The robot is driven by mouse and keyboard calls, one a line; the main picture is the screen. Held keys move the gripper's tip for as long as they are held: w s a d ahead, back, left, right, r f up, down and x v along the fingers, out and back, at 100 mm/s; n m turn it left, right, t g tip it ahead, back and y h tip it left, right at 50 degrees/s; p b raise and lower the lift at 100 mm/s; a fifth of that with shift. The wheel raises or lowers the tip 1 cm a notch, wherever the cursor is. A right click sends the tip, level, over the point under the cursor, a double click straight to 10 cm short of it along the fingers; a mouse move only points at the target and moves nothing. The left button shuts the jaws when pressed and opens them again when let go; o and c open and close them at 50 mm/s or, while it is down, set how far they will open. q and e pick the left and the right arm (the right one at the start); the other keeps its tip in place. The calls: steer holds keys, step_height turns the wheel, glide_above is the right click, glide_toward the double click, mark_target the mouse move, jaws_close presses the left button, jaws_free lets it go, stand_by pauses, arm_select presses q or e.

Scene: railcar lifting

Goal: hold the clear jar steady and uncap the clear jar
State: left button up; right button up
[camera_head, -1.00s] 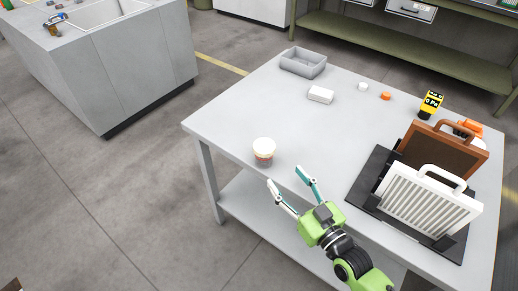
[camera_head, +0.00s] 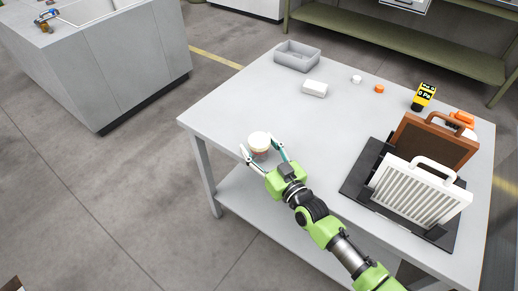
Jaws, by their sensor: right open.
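The clear jar (camera_head: 259,153) stands upright near the left front edge of the grey table, with a cream lid (camera_head: 259,139) on top and reddish-brown contents showing through its side. My right gripper (camera_head: 262,149) is open, with one finger on each side of the jar. I cannot tell whether the fingers touch it. The gripper partly hides the lower front of the jar. My left gripper is not in view.
A black rack (camera_head: 359,184) holds a brown panel (camera_head: 433,146) and a white slatted panel (camera_head: 417,194) at the right. A grey bin (camera_head: 297,58), white box (camera_head: 314,89), small white cap (camera_head: 356,79), orange cap (camera_head: 379,89) and yellow meter (camera_head: 423,96) lie farther back. The table's middle is clear.

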steer(key=c, duration=1.3)
steer(key=shift+s+d+r, duration=0.1)
steer(key=shift+r, duration=0.1)
steer(key=shift+s+d+r, duration=0.2)
steer(key=shift+s+r, duration=0.15)
steer(key=shift+r, duration=0.05)
steer(key=s+d+r, duration=0.2)
steer(key=s, duration=0.1)
steer(key=s+d+r, duration=0.2)
steer(key=s, duration=0.2)
steer(key=s+d+r, duration=0.2)
steer(key=s+r, duration=0.1)
steer(key=s, duration=0.1)
steer(key=shift+s+d+p, duration=0.1)
steer(key=shift+d+p, duration=0.2)
steer(key=shift+p, duration=0.1)
steer(key=shift+o, duration=0.5)
jaws_close()
